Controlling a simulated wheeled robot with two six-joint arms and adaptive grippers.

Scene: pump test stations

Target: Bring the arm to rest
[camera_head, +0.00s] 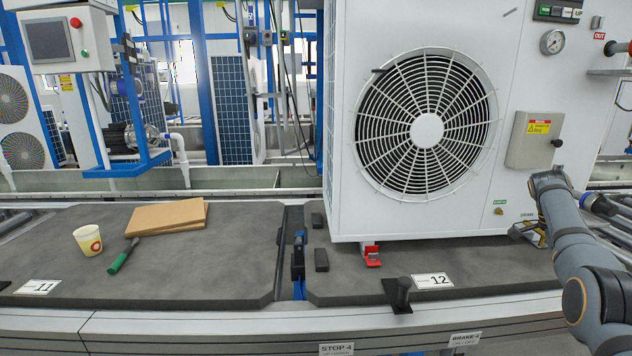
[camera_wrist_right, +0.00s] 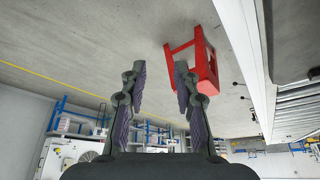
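My right arm (camera_head: 573,235) stands at the right edge of the head view, bent, beside the large white fan unit (camera_head: 340,120). Its gripper does not show clearly there. In the right wrist view my right gripper (camera_wrist_right: 157,75) has its two fingers apart with nothing between them. A red stand-like object (camera_wrist_right: 204,65) and grey floor (camera_wrist_right: 90,35) lie beyond the fingers, apart from them. My left arm and left gripper are in no view.
The fan unit stands on the mat marked 12 (camera_head: 470,280). The mat marked 11 (camera_head: 190,270) bears a paper cup (camera_head: 88,240), a green-handled tool (camera_head: 122,258) and brown boards (camera_head: 166,217). Mat 11's right part is clear.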

